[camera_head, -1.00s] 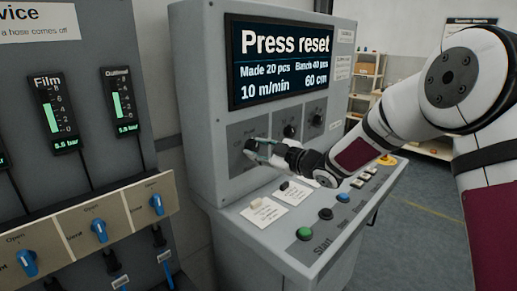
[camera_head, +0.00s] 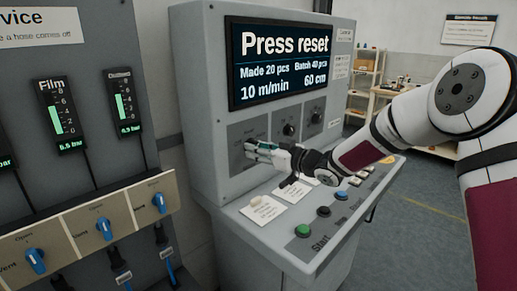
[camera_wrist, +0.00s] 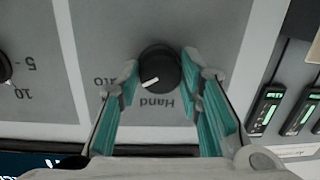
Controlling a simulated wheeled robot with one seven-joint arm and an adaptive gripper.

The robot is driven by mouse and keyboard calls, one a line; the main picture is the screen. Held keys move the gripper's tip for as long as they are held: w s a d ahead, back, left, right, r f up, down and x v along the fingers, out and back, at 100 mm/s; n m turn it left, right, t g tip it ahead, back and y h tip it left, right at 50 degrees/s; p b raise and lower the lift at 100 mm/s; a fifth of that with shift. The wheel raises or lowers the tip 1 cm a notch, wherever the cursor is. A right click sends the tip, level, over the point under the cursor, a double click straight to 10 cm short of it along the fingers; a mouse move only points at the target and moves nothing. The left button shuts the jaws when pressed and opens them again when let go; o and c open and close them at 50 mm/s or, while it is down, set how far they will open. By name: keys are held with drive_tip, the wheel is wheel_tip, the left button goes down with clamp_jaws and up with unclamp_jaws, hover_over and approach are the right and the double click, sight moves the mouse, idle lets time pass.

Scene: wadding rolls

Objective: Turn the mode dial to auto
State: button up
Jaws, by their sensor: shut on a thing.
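The mode dial (camera_wrist: 165,62) is a round black knob with a white pointer mark on the grey panel. In the wrist view it sits between the two teal-padded fingers of my gripper (camera_wrist: 161,72), which is shut on it. The printing appears upside down there. The "Hand" label (camera_wrist: 157,102) is below the dial, and a partly covered label, apparently "Auto" (camera_wrist: 103,82), is at its left. The pointer faces lower left, between these labels. In the head view, my gripper (camera_head: 255,150) is at the panel's left knob position, and its fingers hide the dial.
The screen (camera_head: 285,62) reads "Press reset". Two more black knobs (camera_head: 289,129) are right of my gripper. Below is a sloped desk with a green button (camera_head: 303,230), other buttons and paper cards (camera_head: 262,210). A gauge panel with blue valves (camera_head: 104,228) stands at left.

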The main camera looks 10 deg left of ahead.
drive_tip(key=shift+f, duration=0.15)
drive_tip(key=o, duration=1.2)
drive_tip(key=shift+c, duration=0.2)
drive_tip(key=v, duration=1.2)
drive_tip(key=shift+d, duration=0.1)
